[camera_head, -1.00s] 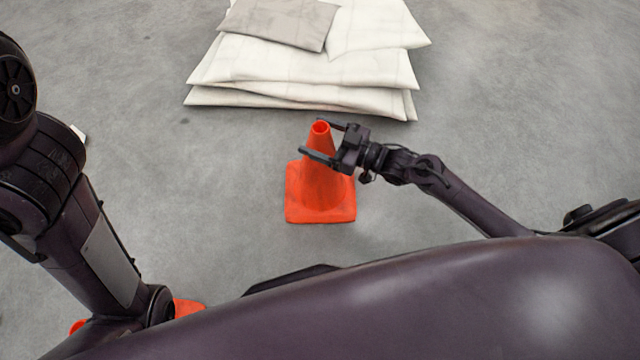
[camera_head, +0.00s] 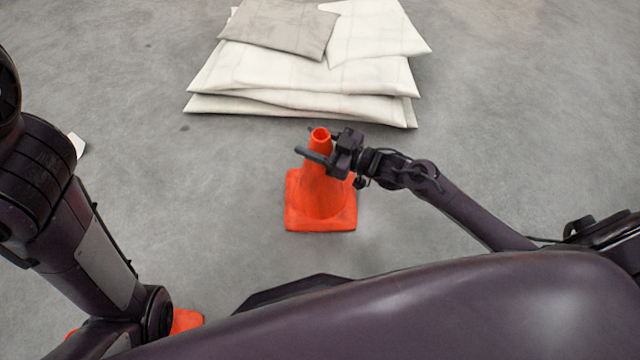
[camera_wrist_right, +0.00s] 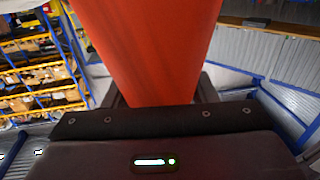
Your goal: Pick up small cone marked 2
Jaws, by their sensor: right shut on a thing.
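An orange cone (camera_head: 322,200) stands upright on the grey floor in the middle of the head view. No number shows on the side that I see. My right gripper (camera_head: 318,146) is shut on the cone just below its open top, with a finger on either side. In the right wrist view the cone (camera_wrist_right: 150,45) fills the space in front of the gripper (camera_wrist_right: 155,100). Whether its base touches the floor is hard to tell. My left gripper is not in the head view; only my left arm shows.
A stack of white sacks (camera_head: 300,78) with a grey one (camera_head: 278,24) on top lies behind the cone. Another orange thing (camera_head: 187,320) is partly hidden behind my left arm. The right wrist view shows shelving (camera_wrist_right: 40,70) with yellow beams.

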